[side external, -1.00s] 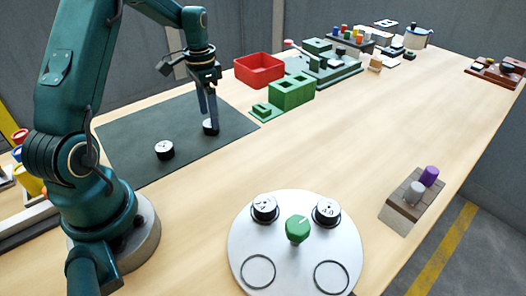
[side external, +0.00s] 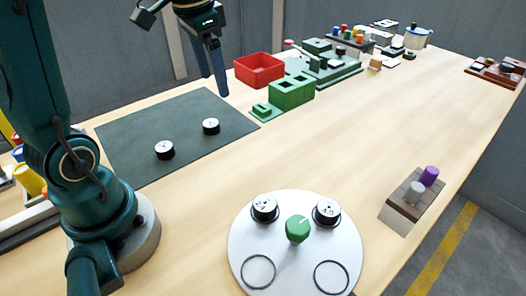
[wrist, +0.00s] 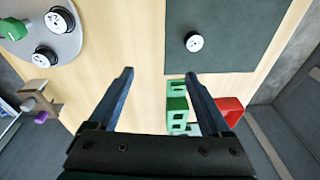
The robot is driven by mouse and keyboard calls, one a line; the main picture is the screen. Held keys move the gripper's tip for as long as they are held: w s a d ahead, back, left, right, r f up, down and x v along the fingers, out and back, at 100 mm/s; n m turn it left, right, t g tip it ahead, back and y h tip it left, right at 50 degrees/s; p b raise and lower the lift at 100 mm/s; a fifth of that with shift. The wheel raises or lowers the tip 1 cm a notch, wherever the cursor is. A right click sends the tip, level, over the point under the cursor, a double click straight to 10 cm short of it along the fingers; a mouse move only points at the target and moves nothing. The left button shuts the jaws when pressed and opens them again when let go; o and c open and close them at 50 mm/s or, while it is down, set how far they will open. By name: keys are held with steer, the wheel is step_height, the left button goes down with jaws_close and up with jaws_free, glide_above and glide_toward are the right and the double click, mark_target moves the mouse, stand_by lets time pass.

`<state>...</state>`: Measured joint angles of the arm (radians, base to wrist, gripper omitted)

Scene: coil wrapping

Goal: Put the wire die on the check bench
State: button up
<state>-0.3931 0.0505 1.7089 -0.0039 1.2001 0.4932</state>
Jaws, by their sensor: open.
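Two short round dies, black-sided with white tops, sit apart on the dark mat (side external: 150,115): a front left die (side external: 164,150) and a back right die (side external: 211,126). Two similar dies, left (side external: 265,207) and right (side external: 326,212), sit on the round white plate (side external: 290,262) and show marks on top. I cannot tell which surface is named the check bench. My gripper (side external: 215,84) is open and empty, raised above the mat's back right corner. In the wrist view nothing is between the fingertips (wrist: 159,73); one mat die (wrist: 194,41) shows beyond them.
The plate carries a green knob (side external: 298,229) and two empty rings. A red bin (side external: 260,70) and green blocks (side external: 292,92) stand just right of my gripper. A small block with grey and purple pegs (side external: 412,200) stands at right. The table's middle is clear.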

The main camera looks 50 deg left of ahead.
steer(key=s+d+f+n+t, duration=0.1)
steer(key=s+d+f+t, duration=0.1)
steer(key=s+d, duration=0.8)
steer(key=shift+s+d+t+h, duration=0.3)
steer(key=shift+t+h, duration=0.1)
steer(key=shift+t, duration=0.5)
